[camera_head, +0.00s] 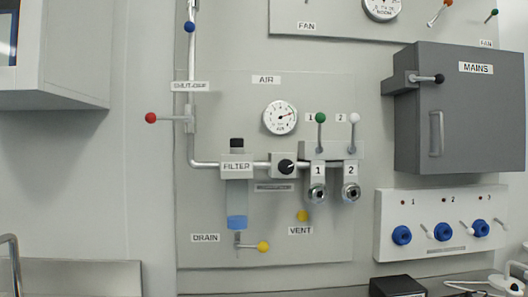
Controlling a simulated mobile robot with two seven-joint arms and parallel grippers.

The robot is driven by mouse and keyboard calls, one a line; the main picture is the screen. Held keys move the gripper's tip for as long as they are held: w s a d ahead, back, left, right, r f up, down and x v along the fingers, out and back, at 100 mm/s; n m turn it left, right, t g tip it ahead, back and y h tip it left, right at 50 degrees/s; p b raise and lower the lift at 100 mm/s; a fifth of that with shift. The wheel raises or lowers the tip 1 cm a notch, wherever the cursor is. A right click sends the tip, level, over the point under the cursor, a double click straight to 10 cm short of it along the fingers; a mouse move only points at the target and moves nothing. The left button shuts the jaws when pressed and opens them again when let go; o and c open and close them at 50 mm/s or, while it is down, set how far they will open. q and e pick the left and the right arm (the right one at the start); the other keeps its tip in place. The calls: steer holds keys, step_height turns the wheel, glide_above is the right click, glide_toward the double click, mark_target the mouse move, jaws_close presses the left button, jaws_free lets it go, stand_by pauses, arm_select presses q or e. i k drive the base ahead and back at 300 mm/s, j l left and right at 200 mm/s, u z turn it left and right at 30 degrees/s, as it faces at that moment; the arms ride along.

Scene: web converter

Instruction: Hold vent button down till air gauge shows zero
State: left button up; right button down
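The vent button is a small yellow knob (302,216) just above the VENT label, low on the grey wall panel. Nothing touches it. The air gauge (280,117) is a round white dial under the AIR label. Neither of my grippers is in view.
Left of the button are the filter (237,190) and yellow drain lever (263,247). Above are two outlets (317,193) (351,191) with green and white levers. A red shut-off lever (151,118) sticks out left. A grey MAINS box (460,120) juts out right.

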mark_target(302, 216)
steer(key=i+l+u, duration=0.15)
steer(key=l+u, duration=0.3)
steer(key=l, duration=0.4)
steer(key=l+u, duration=0.45)
steer(key=l, duration=0.35)
